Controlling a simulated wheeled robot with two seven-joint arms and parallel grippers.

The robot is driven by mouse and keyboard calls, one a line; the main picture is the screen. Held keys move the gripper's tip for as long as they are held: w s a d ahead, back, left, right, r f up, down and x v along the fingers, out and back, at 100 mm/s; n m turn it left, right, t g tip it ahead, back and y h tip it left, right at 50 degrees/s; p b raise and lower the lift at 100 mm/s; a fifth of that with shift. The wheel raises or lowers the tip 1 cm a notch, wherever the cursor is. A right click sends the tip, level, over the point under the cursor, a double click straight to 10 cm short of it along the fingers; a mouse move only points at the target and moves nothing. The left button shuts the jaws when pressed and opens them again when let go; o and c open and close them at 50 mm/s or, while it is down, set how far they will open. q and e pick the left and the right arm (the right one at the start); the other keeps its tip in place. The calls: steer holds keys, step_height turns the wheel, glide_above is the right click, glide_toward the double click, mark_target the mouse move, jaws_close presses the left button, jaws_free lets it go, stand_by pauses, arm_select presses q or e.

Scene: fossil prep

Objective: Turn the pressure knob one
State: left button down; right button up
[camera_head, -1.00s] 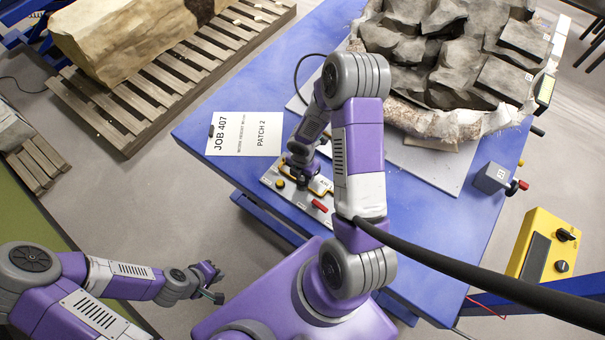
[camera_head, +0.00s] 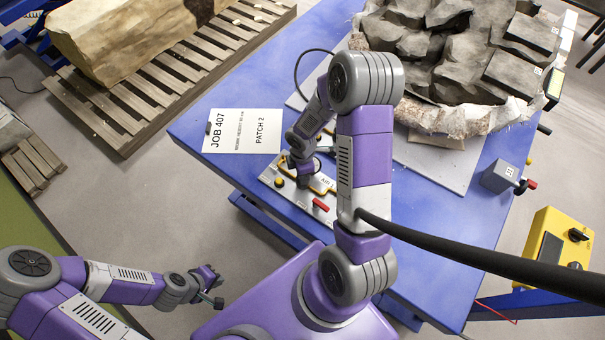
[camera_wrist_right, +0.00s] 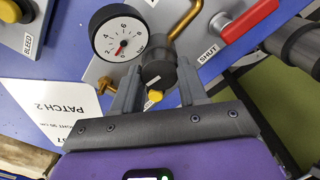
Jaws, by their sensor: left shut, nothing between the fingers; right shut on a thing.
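The pressure knob is a dark round knob (camera_wrist_right: 157,74) with a yellow pointer, on the grey panel (camera_wrist_right: 95,72) below a round gauge (camera_wrist_right: 122,36) in the right wrist view. The gauge's red needle sits near the low end of the scale. My right gripper (camera_wrist_right: 160,80) is shut on the knob, one finger on each side of it. In the head view my right gripper (camera_head: 303,178) is over the panel at the table's front edge, and the knob is mostly hidden there. My left gripper (camera_head: 215,290) is shut and empty, off the table at lower left.
A red SHUT handle (camera_wrist_right: 250,20) and a BLEED control (camera_wrist_right: 12,12) flank the knob. A JOB 407 sheet (camera_head: 242,130) lies left of the panel. A large fossil block (camera_head: 450,60) fills the table's back. A yellow control box (camera_head: 552,250) stands at right.

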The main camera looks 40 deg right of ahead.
steer(key=m+b, duration=0.3)
steer(key=m, duration=0.3)
steer(key=shift+w+m+b, duration=0.1)
steer(key=shift+m+b, duration=0.2)
steer(key=m+b, duration=0.1)
steer(key=m, duration=0.2)
steer(key=shift+m, duration=0.3)
steer(key=m+b, duration=0.1)
steer(key=m, duration=0.1)
steer(key=shift+m, duration=0.3)
steer(key=m, duration=0.4)
steer(key=shift+d+m, duration=0.1)
steer(key=shift+m, duration=0.2)
steer(key=m, duration=0.2)
steer(key=shift+r+m+p, duration=0.1)
steer(key=shift+m+p, duration=0.75)
steer(key=shift+m, duration=1.25)
steer(key=o, duration=1.1)
steer(key=shift+c, duration=0.2)
